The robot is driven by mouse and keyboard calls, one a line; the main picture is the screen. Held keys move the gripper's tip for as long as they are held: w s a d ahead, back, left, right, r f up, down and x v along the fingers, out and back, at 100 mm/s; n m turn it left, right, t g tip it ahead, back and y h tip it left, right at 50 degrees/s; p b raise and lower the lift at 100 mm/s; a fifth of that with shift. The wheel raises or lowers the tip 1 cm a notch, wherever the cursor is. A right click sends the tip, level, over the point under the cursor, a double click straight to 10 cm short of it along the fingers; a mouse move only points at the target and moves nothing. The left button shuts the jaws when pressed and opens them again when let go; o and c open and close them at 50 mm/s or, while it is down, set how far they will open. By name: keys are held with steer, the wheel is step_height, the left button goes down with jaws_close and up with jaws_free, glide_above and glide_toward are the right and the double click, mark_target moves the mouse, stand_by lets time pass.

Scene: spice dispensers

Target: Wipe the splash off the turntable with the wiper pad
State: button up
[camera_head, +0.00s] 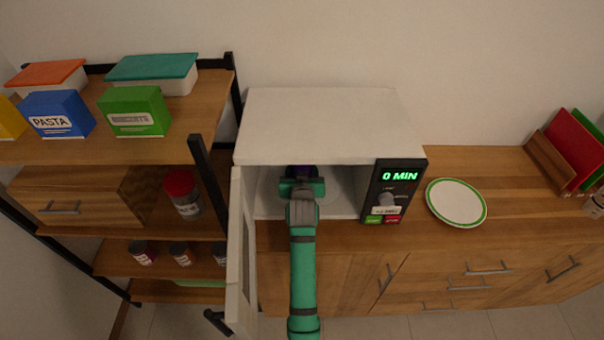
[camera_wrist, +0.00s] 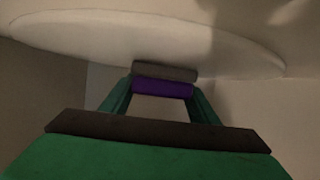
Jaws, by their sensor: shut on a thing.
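My gripper (camera_wrist: 162,98) is inside the open microwave (camera_head: 330,125), shut on the wiper pad (camera_wrist: 162,89). The pad shows a purple body with a grey strip along its far side in the wrist view. In the head view only a dark purple bit of it (camera_head: 301,171) shows past my gripper. The pale round turntable (camera_wrist: 80,38) fills the upper part of the wrist view, with the pad at its edge in the picture. I cannot tell whether the pad touches it. No splash is clearly visible on the turntable; my arm hides part of it in the head view.
The microwave door (camera_head: 243,250) stands open left of my arm. The control panel (camera_head: 392,195) reads 0 MIN. A green-rimmed plate (camera_head: 456,202) lies on the counter to the right. A shelf (camera_head: 200,120) with boxes and jars stands close on the left.

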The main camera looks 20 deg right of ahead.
steer(key=shift+f, duration=0.15)
steer(key=shift+s+a, duration=0.2)
steer(key=shift+s, duration=0.85)
steer(key=shift+s+a, duration=0.25)
steer(key=shift+s, duration=0.35)
steer(key=shift+s+a, duration=0.25)
steer(key=shift+s, duration=0.3)
steer(key=shift+s+a+r, duration=0.1)
steer(key=shift+s+a, duration=0.1)
steer(key=shift+s, duration=0.55)
steer(key=shift+s+a+r, duration=0.1)
steer(key=shift+s+a, duration=0.05)
steer(key=shift+s, duration=0.6)
steer(key=shift+w+r, duration=0.2)
steer(key=shift+r, duration=2.8)
steer(key=shift+s, duration=0.1)
